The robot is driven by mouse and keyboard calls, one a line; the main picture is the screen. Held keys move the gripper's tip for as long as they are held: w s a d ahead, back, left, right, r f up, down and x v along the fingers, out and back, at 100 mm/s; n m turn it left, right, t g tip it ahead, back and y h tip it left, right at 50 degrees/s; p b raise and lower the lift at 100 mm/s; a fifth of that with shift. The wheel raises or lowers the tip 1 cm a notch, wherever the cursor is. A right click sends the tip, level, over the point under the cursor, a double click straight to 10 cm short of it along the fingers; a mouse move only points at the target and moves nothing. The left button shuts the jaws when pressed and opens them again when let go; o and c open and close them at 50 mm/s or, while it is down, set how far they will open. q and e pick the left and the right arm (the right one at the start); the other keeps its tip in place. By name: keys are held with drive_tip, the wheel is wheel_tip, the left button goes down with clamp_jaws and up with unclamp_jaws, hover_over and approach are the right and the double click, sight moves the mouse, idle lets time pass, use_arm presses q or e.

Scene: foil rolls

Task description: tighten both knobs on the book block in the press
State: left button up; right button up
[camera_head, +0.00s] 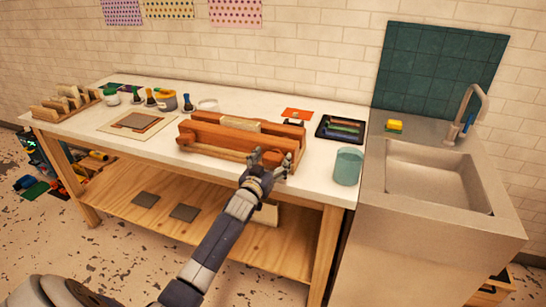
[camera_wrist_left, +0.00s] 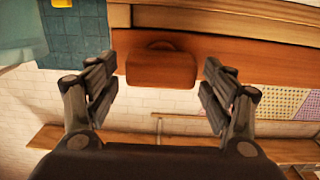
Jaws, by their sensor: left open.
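The wooden press (camera_head: 225,143) lies on the white bench, with a pale book block (camera_head: 246,126) between its reddish-brown beams. One wooden knob (camera_head: 187,138) shows on the left of its front face. The right knob (camera_head: 270,158) is partly hidden by my left gripper (camera_head: 268,160), which is at the front right of the press. In the left wrist view, that knob (camera_wrist_left: 161,68) sits between the spread fingers of the left gripper (camera_wrist_left: 158,82), with a gap on each side. The left gripper is open and holds nothing. My right gripper is out of view.
A teal cup (camera_head: 347,167) stands right of the press near the bench's front edge. A black tray (camera_head: 340,129) and an orange card (camera_head: 297,114) lie behind it. A board (camera_head: 110,124) lies to the left. The sink (camera_head: 430,185) is at the right.

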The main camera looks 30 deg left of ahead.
use_arm(q)
drive_tip(key=shift+w+a, duration=0.1)
drive_tip(key=shift+w, duration=0.45)
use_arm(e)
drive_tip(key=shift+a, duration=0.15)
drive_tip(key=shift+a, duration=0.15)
use_arm(q)
drive_tip(key=c, duration=1.1)
drive_tip(key=shift+o, duration=0.2)
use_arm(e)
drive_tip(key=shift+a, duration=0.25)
use_arm(q)
drive_tip(key=shift+m, duration=0.3)
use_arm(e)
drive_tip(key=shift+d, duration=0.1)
